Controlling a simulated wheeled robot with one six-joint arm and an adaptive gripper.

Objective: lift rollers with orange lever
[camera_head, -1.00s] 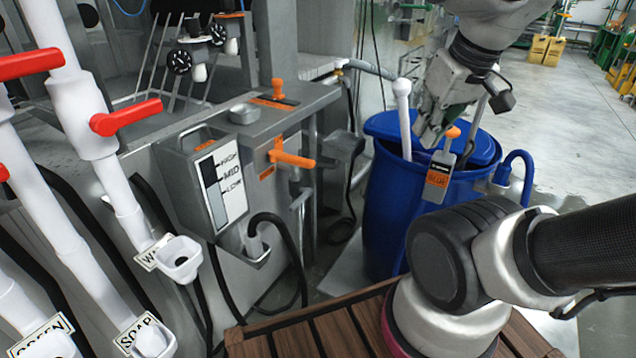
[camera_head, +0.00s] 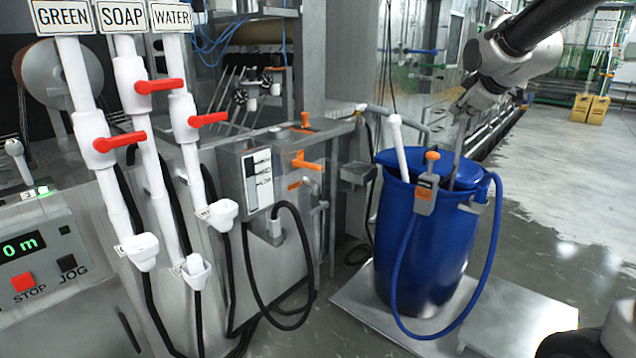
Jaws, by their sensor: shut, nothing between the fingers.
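An orange T-shaped lever (camera_head: 305,121) stands upright on top of the grey metal machine housing. A second orange handle (camera_head: 306,162) sits lower, on a pipe at the front of the same housing. I cannot tell from its label which one lifts the rollers. Dark round rollers or wheels (camera_head: 240,97) show on the frame behind. My gripper (camera_head: 461,110) is above the back of the blue barrel, to the right of both orange handles and apart from them. It is small in view and looks shut and empty.
The blue barrel (camera_head: 420,250) stands on a metal plate (camera_head: 350,312), with an orange-topped nozzle (camera_head: 427,185) and blue hose at its front. Red-handled white pipes (camera_head: 150,140) and a control panel (camera_head: 40,255) fill the left. Floor at right (camera_head: 560,215) is clear.

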